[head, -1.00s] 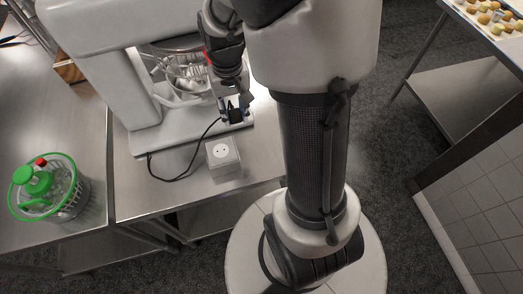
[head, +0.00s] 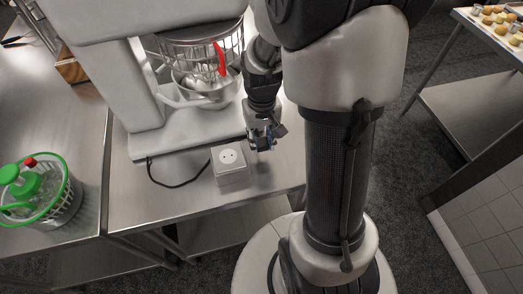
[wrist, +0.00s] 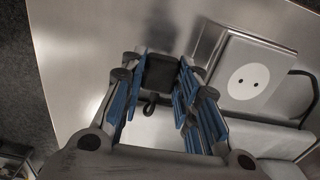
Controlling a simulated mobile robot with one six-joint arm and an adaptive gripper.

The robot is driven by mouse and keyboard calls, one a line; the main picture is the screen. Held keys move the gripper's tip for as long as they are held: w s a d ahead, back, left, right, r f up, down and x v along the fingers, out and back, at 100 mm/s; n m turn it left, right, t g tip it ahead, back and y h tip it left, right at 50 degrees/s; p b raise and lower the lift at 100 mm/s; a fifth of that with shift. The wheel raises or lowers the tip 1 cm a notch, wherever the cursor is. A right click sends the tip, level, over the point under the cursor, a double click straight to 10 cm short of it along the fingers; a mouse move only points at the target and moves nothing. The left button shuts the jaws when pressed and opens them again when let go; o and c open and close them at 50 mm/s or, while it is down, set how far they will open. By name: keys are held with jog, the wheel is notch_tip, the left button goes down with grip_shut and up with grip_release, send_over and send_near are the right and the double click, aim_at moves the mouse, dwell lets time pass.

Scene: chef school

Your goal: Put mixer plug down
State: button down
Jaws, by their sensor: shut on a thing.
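The black mixer plug (wrist: 160,72) sits between the blue finger pads of my gripper (wrist: 157,85) in the wrist view. The gripper is shut on it. In the head view my gripper (head: 262,140) points down just right of the grey socket box (head: 230,172), and its fingers mostly hide the plug. The socket box also shows beside the plug in the wrist view (wrist: 248,75), its two-hole socket empty. I cannot tell whether the plug touches the steel table (head: 185,205). The white mixer (head: 145,100) stands behind, with its wire guard and bowl.
A black cord (head: 175,185) runs from the mixer base toward the socket box. A basket with green-lidded bottles (head: 45,200) stands at the left. The table's front edge is close to the box. A rack with a food tray is at the far right.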

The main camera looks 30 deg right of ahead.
aim_at(262, 157)
jog(key=shift+f+b, duration=0.75)
jog(key=shift+f, duration=1.55)
jog(key=shift+f+b, duration=0.45)
jog(key=shift+f, duration=0.2)
jog(key=c, duration=1.2)
grip_release()
